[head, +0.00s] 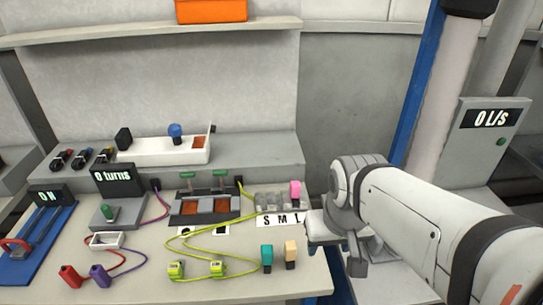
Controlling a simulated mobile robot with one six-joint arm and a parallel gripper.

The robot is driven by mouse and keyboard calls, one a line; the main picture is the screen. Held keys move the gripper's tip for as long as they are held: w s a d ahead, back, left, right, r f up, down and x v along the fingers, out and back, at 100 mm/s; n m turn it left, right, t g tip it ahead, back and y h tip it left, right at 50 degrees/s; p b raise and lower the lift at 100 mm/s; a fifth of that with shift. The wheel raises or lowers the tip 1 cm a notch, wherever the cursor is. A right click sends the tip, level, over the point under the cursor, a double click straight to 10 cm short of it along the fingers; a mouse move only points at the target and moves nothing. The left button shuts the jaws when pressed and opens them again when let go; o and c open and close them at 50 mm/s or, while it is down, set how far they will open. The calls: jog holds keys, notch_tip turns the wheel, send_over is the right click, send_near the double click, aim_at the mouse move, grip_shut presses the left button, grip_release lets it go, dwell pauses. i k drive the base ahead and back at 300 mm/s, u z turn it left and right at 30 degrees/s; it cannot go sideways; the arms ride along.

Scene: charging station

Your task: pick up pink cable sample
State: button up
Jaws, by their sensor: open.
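The pink cable sample (295,188) is a small pink block that stands upright at the right end of a grey holder (268,201). The holder sits behind a white label strip marked S M L (279,220), near the table's right edge. My gripper (336,250) is at the right edge of the table, to the right of and nearer than the pink sample, and apart from it. It is open, with nothing seen between its fingers. The arm partly hides the gripper.
A teal sample (267,255) and a tan sample (290,252) stand at the table's front right. Yellow-green cables (217,268) lie to their left. Red (70,276) and purple (100,275) plugs lie front left. A raised shelf (255,160) runs behind.

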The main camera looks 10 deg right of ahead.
aim_at(294, 188)
jog(key=u, duration=1.2)
jog(key=k, duration=1)
jog(key=z, duration=0.75)
jog(key=i, duration=1.05)
jog(key=z, duration=0.05)
